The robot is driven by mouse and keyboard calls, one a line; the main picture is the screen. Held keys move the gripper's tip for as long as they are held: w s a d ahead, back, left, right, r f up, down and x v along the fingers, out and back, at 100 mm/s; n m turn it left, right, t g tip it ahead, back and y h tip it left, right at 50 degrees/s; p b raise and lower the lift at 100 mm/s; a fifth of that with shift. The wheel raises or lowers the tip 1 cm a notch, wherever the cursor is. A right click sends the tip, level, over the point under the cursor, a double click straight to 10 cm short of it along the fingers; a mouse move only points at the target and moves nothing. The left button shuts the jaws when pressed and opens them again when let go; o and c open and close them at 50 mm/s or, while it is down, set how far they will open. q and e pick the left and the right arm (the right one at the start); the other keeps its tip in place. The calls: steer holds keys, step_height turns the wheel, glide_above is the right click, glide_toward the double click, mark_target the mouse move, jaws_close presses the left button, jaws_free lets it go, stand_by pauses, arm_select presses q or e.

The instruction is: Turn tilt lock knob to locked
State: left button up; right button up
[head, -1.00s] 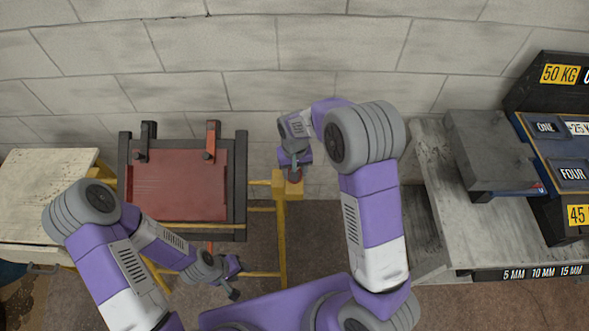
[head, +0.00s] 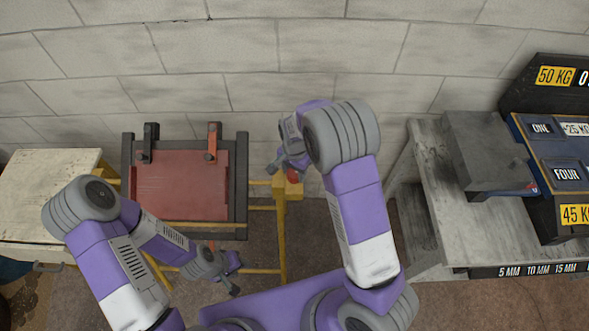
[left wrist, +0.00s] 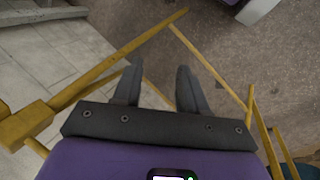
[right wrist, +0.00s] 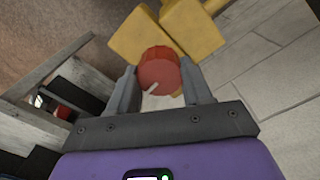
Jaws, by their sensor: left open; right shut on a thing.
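In the head view the knob (head: 293,176) shows as a small red spot beside the right gripper (head: 279,170). My left gripper (left wrist: 155,85) is open and empty; in the head view it (head: 232,277) hangs low by the yellow frame.
A red panel in a dark frame (head: 243,190) is held on the yellow stand by a black and a red clamp. A grey bench (head: 440,215) with a dark box (head: 490,150) stands at the right. A pale table (head: 50,180) stands at the left.

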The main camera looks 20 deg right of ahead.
mark_target(294, 172)
steer(key=shift+m, duration=0.3)
steer(key=o, duration=1)
steer(key=shift+o, duration=0.2)
step_height(294, 172, up, 8)
steer(key=shift+f+p, duration=0.15)
steer(key=shift+p, duration=0.45)
